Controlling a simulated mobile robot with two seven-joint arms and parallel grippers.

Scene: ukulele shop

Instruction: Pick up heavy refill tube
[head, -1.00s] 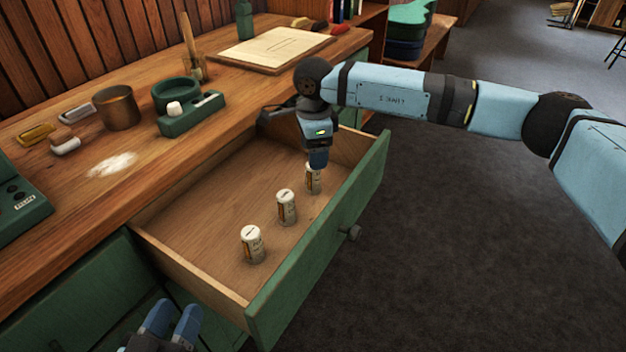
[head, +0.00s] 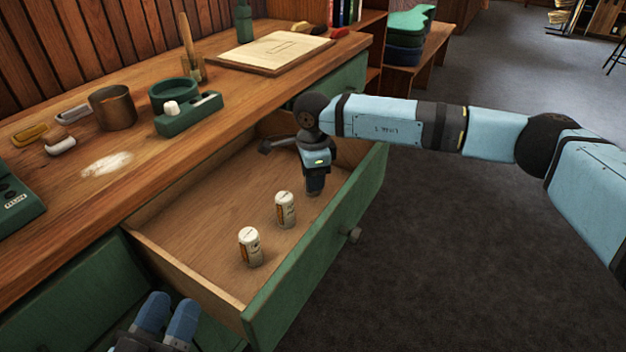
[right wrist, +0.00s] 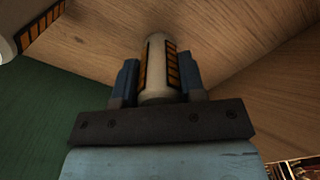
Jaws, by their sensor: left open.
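Three similar white refill tubes with orange-and-black labels are in the open drawer; I cannot tell their weights apart. Two stand upright and clear: one nearest the left gripper (head: 250,247) and a middle one (head: 285,210). My right gripper (head: 315,188) is low over the third tube's place, and hides that tube in the head view. In the right wrist view the third tube (right wrist: 159,72) is between my right gripper's blue fingers (right wrist: 158,85), which lie close on both sides; firm contact is unclear. My left gripper (head: 168,318) is open and empty at the bottom left, outside the drawer.
The wooden drawer (head: 190,229) has a green front (head: 315,255) with a knob. The workbench (head: 60,206) carries a copper cup (head: 112,108), a green holder (head: 190,114) and a board with paper (head: 273,50). Dark floor lies right of the drawer.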

